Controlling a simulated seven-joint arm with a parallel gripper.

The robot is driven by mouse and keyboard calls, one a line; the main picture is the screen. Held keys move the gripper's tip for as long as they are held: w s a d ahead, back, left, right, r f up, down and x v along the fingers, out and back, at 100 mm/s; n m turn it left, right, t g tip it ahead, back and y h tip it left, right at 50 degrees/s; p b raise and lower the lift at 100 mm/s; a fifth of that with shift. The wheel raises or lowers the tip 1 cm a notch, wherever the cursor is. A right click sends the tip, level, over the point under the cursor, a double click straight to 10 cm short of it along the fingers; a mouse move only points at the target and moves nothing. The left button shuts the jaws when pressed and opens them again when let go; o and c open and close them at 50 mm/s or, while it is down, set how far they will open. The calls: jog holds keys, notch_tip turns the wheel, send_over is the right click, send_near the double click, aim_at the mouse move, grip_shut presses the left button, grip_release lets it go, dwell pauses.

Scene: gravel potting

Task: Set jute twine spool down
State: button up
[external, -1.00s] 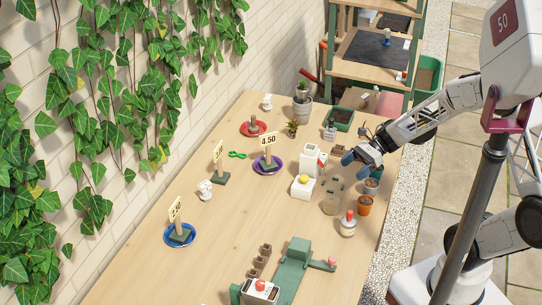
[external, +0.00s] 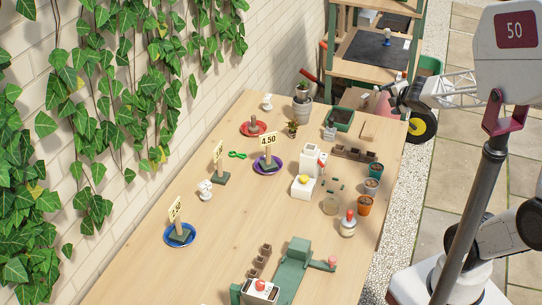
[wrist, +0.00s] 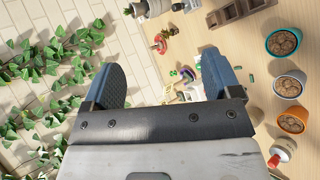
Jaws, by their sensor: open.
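My gripper (wrist: 165,78) is open, with its two blue fingers spread wide and nothing held between them. In the external view my forearm is over the far right edge of the table, and the fingers cannot be made out. I cannot pick out the jute twine spool for certain. A small brown upright piece (external: 254,125) stands on a red dish (external: 244,132) near the wall side; it is too small to tell whether it is the spool. The red dish also shows in the wrist view (wrist: 158,46), well beyond the fingers.
A brown seed tray strip (external: 354,153), several small pots (external: 365,206) and a red-capped bottle (external: 348,224) stand along the right side. A purple dish (external: 257,168) and blue dish (external: 167,237) hold price signs. The table's near left is clear.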

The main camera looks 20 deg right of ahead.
jog(key=s+r+m+g, duration=0.1)
jog(key=s+m+g, duration=0.7)
jog(key=s+m, duration=1.2)
jog(key=s, duration=0.2)
jog(key=shift+s+m+g, duration=0.3)
jog(key=shift+s+m, duration=0.1)
